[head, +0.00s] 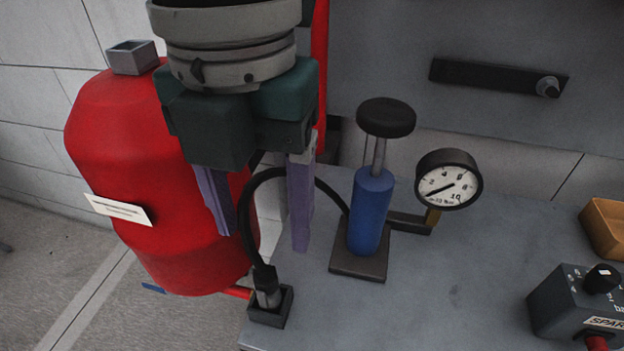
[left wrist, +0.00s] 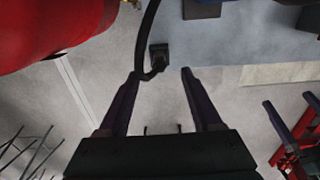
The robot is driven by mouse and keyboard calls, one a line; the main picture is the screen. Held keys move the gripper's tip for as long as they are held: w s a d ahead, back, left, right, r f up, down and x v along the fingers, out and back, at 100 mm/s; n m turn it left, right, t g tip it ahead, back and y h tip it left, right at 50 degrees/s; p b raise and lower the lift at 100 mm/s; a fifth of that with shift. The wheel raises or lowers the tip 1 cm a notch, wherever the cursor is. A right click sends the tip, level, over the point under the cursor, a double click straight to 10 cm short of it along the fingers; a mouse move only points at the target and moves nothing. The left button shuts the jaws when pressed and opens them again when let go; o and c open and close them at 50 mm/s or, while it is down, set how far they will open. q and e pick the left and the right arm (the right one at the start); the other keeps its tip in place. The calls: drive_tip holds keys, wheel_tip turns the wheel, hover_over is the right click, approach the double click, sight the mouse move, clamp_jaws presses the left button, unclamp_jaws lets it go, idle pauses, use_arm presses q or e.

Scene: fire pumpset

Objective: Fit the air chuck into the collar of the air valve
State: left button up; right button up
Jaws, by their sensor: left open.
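The air chuck (head: 267,296) stands upright in a small dark square holder (head: 272,319) at the table's front left corner. A black hose (head: 247,215) rises from its top and arcs to the blue pump (head: 370,212). My left gripper (head: 262,240) is open and empty, its purple fingers pointing down above the chuck, apart from it. In the left wrist view the hose and holder (left wrist: 159,52) show beyond and between the spread fingertips (left wrist: 160,72). A grey, open-topped square fitting (head: 132,58) sits on the red tank (head: 160,200); I cannot tell whether it is the valve collar.
A pressure gauge (head: 449,180) stands right of the pump. A dark control box (head: 575,308) and an orange-brown tray (head: 605,228) are at the table's right. The tabletop (head: 440,300) between pump and box is clear. The red tank stands close behind my left gripper.

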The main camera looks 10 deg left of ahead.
sight(264, 275)
use_arm(q)
drive_tip(key=f, duration=0.2)
drive_tip(key=f+b, duration=0.1)
drive_tip(key=f, duration=0.2)
drive_tip(key=s+f, duration=0.1)
drive_tip(key=f, duration=0.2)
drive_tip(key=shift+a+f, duration=0.15)
drive_tip(key=shift+f, duration=0.05)
clamp_jaws()
idle(0.4)
